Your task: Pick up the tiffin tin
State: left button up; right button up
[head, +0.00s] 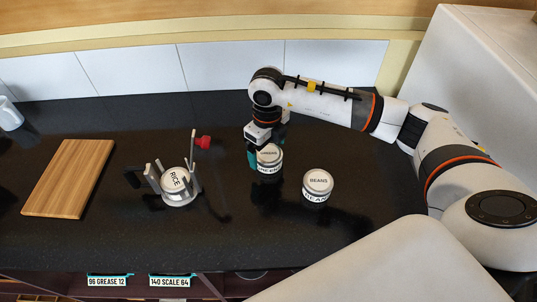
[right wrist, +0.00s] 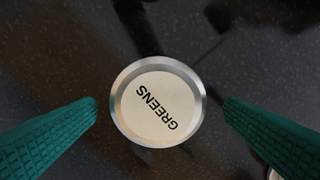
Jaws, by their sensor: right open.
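A round tin lettered GREENS (head: 268,155) stands upright on the dark counter, right of centre in the head view. Its pale lid with a metal rim (right wrist: 157,103) fills the middle of the right wrist view. My right gripper (right wrist: 160,104) is open, its teal fingers on either side of the tin, with a gap showing at each side. In the head view the right gripper (head: 264,160) points down over this tin and partly hides it. A similar tin lettered BEANS (head: 317,184) stands to its right. A tin lettered RICE (head: 175,181) sits in a metal holder at left. My left gripper is out of view.
The metal holder has upright bars (head: 193,155) and a red knob (head: 203,142). A wooden board (head: 68,178) lies at the left, and a white cup (head: 10,114) stands at the far left. Labelled drawer fronts (head: 170,281) show below the counter.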

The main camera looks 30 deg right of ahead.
aim_at(269, 153)
jog(key=shift+s+d+f+p, duration=0.15)
jog(key=shift+f+p, duration=0.15)
jog(key=shift+f, duration=1.3)
jog(key=shift+c, duration=0.4)
jog(key=shift+r, duration=0.1)
jog(key=c, duration=1.1)
jog(key=shift+r, duration=0.1)
